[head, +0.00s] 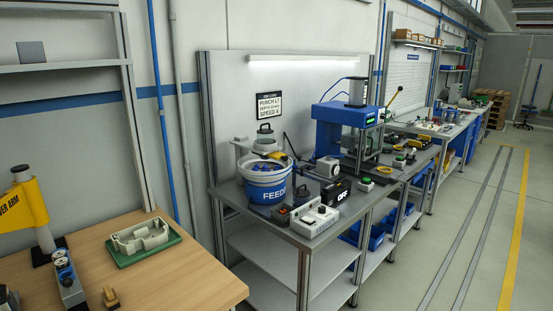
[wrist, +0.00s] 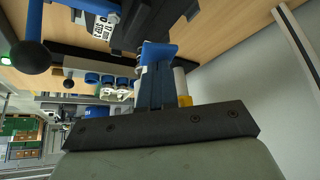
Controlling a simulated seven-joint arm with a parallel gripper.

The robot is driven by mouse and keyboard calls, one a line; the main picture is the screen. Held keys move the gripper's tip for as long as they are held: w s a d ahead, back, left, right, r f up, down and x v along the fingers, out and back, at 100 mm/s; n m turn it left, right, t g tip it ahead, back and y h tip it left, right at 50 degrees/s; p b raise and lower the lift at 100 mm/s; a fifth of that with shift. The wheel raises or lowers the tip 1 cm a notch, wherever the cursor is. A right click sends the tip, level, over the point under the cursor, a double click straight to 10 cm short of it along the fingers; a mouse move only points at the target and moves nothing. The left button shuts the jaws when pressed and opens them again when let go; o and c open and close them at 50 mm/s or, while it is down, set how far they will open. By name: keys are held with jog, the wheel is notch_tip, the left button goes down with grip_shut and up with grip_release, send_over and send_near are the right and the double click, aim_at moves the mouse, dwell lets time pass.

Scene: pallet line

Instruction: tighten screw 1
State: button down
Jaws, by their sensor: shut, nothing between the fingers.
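I cannot make out screw 1 in either view. A beige housing (head: 142,238) with open hollows sits on a green plate (head: 146,250) on the wooden table; any screws in it are too small to tell. A yellow sleeve ending in "VER ARM" (head: 22,203) is on a post left of it. My gripper (wrist: 157,52) shows only in the wrist view, its blue fingers together and empty. The fingertips are close to a dark device with a white label (wrist: 103,27); I cannot tell whether they touch.
A blue lever with a black ball knob (wrist: 31,57) is left of my fingers. The wooden table (head: 180,280) is bare at its front right. A blue feeder bucket (head: 265,184) and a blue press (head: 335,130) stand on the grey bench beyond.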

notch_tip(320, 180, up, 8)
dwell(1.1)
jog(key=shift+f, duration=0.1)
